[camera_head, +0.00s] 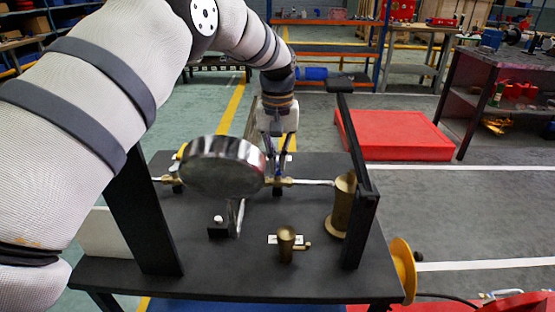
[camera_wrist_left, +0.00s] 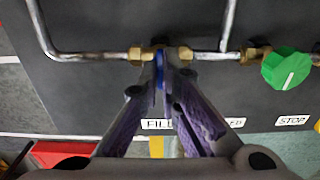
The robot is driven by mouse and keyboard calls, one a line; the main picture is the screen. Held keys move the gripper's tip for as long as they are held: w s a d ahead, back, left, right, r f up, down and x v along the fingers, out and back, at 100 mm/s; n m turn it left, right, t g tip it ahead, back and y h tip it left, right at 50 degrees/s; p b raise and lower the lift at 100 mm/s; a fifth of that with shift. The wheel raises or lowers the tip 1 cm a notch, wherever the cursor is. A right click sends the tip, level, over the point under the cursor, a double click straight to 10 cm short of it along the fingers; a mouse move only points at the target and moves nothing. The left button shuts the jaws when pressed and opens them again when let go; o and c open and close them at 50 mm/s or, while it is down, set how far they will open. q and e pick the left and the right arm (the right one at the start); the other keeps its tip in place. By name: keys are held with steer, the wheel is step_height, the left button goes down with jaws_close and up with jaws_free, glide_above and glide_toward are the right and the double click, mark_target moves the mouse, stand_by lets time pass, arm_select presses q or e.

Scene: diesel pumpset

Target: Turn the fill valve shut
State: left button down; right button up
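The fill valve is a brass fitting (camera_wrist_left: 160,52) in a thin metal pipe along a black panel, with a blue handle (camera_wrist_left: 158,72). A white label reading FILL (camera_wrist_left: 157,124) is partly covered by my fingers. My left gripper (camera_wrist_left: 161,78) has its fingertips close together on either side of the blue handle, with no clear gap. In the head view my left gripper (camera_head: 277,168) reaches down to the pipe behind the round gauge. The handle is small and mostly hidden there. My right gripper is in neither view.
A large round gauge (camera_head: 222,166) stands left of my gripper. A brass cylinder (camera_head: 342,208) and a small brass fitting (camera_head: 286,242) stand on the black panel. Black uprights flank it. A green knob (camera_wrist_left: 287,68) sits right of the valve. A red platform (camera_head: 395,135) lies beyond.

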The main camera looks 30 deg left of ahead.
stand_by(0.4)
arm_select(q)
steer(key=c, duration=1.8)
jaws_free()
step_height(320, 180, up, 12)
